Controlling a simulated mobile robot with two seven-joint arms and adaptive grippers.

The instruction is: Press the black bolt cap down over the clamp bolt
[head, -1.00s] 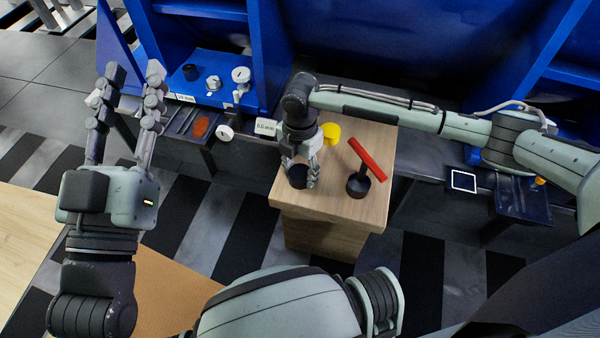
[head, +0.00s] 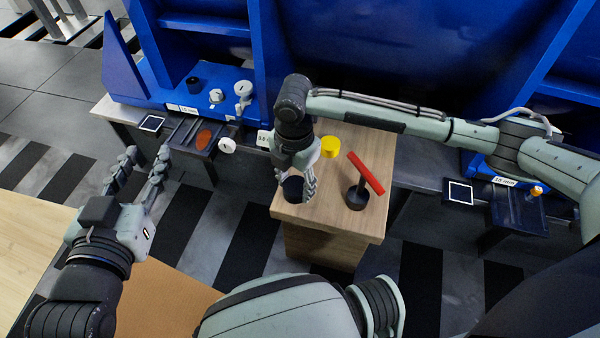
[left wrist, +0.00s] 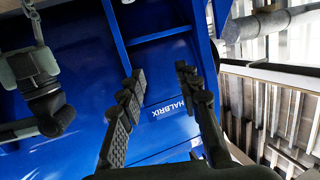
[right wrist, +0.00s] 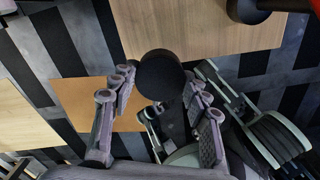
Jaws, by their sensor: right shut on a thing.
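My right gripper (head: 295,190) is shut on a black bolt cap (head: 292,187) at the left part of the small wooden stand. The cap (right wrist: 160,76) also shows between the fingers in the right wrist view. I cannot tell whether it still touches the stand top. A bare silver bolt (head: 216,95), seemingly the clamp bolt, stands on the blue machine base at upper left. A black cylinder (head: 193,82), like a cap, stands to its left. My left gripper (head: 143,172) is open and empty, below and left of the blue base, fingers pointing up in the head view.
The wooden stand (head: 335,215) also bears a yellow cylinder (head: 330,147) and a red-handled tool with a black foot (head: 356,197). A light grey fitting (head: 243,89) stands right of the bolt. A dark tray (head: 190,135) and a white round piece (head: 227,146) lie in front of the base.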

